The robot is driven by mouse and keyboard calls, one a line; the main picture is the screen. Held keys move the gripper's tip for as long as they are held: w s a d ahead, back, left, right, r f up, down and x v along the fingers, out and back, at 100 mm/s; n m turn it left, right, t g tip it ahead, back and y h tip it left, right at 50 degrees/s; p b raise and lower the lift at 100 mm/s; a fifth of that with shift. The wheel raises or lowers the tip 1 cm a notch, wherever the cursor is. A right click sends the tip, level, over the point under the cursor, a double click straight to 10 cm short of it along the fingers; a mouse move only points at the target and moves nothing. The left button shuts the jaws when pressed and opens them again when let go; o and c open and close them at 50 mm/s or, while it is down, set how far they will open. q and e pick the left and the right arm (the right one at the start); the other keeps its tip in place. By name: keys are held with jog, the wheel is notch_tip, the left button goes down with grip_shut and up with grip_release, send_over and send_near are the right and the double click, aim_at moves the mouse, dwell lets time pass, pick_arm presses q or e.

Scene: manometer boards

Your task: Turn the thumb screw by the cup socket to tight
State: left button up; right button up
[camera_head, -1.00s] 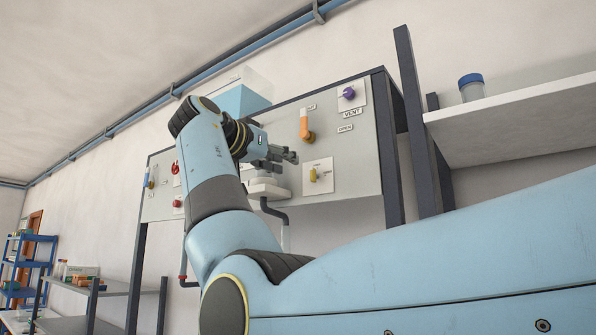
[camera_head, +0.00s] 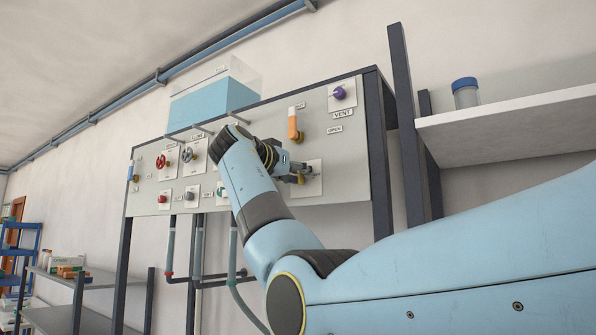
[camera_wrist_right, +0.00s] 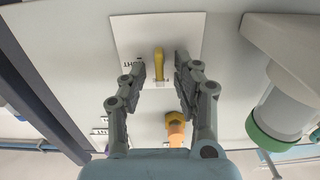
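The yellow thumb screw (camera_wrist_right: 159,65) stands on a square white plate (camera_wrist_right: 125,35) with partly legible lettering beside it. In the head view the plate (camera_head: 314,186) is at the lower right of the board, and my gripper largely hides the screw. My right gripper (camera_wrist_right: 160,74) is open, with one finger on each side of the screw and a gap visible on both sides. It also shows in the head view (camera_head: 301,175), close to the board. A white block (camera_wrist_right: 290,40), possibly the cup socket, is at the right of the wrist view. My left gripper is not in view.
An orange lever (camera_head: 294,127) and a purple VENT knob (camera_head: 339,93) sit above the plate. Red and grey valve wheels are left of my arm. A pale cylinder with a green band (camera_wrist_right: 268,135) is near my right finger. A shelf (camera_head: 510,125) juts out at right.

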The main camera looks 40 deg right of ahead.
grip_shut()
jog(key=m+b, duration=0.1)
jog(key=b, duration=0.1)
jog(key=m+b, duration=0.2)
jog(key=shift+s+f+m, duration=0.15)
jog(key=shift+s+m, duration=0.05)
jog(key=shift+m, duration=0.1)
jog(key=m+b, duration=0.1)
jog(key=m, duration=0.3)
jog(key=m+b, duration=0.2)
jog(key=m, duration=0.3)
jog(key=m+b, duration=0.2)
jog(key=m, duration=0.3)
jog(key=shift+s+d+f, duration=0.2)
jog(key=shift+s+f, duration=0.1)
jog(key=shift+s, duration=0.05)
jog(key=shift+m, duration=0.3)
